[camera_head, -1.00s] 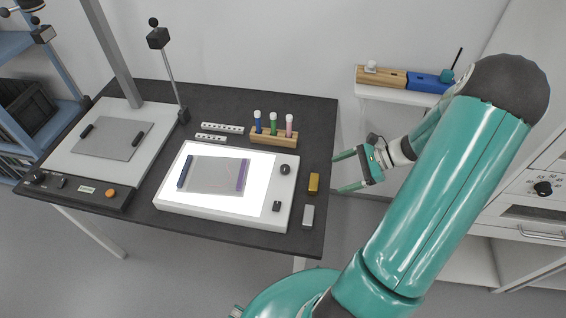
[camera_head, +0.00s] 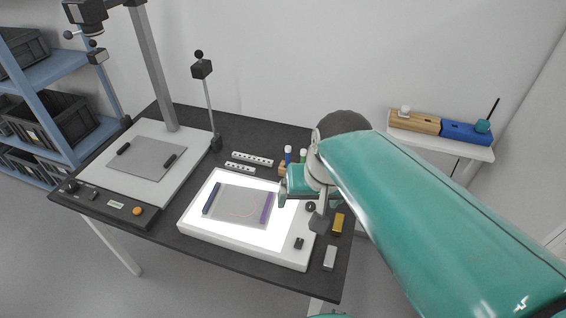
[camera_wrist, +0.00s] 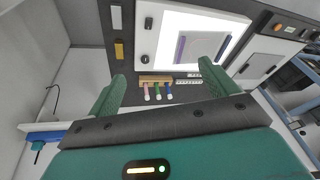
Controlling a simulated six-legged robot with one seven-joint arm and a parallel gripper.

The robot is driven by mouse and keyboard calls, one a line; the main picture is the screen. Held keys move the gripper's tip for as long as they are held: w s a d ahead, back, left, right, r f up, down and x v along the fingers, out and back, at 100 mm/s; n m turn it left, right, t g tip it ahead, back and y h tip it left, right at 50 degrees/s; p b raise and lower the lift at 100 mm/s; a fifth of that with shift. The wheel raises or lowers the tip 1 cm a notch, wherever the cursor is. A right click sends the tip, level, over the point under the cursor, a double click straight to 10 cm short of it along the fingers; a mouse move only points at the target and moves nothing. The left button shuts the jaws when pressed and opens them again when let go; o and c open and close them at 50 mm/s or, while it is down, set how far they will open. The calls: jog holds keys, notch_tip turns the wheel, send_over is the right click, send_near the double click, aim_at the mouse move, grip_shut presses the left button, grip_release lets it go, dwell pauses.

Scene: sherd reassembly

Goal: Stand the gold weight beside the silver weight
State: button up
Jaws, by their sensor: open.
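The gold weight (camera_head: 338,223) is a small yellow block on the dark table, right of the light box. It also shows in the wrist view (camera_wrist: 119,50). The silver weight (camera_head: 330,258) is a pale grey block nearer the table's front edge; it shows at the top of the wrist view (camera_wrist: 116,18). A short gap separates the two. My gripper (camera_head: 288,187) is over the back right of the light box, left of both weights in the head view, its tips partly hidden. In the wrist view its fingers (camera_wrist: 165,82) are wide apart and empty.
The lit light box (camera_head: 245,247) holds a sheet with dark and purple strips. A wooden rack (camera_wrist: 156,79) with coloured tubes stands behind it, partly hidden by my arm in the head view. Perforated bars (camera_head: 252,158) and a post stand (camera_head: 213,140) are further left.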

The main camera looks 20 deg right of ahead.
jog(key=s+a+r+n+t, duration=0.2)
jog(key=n, duration=0.1)
jog(key=shift+s+a+r, duration=0.2)
jog(key=shift+s+r, duration=0.1)
jog(key=shift+r, duration=0.1)
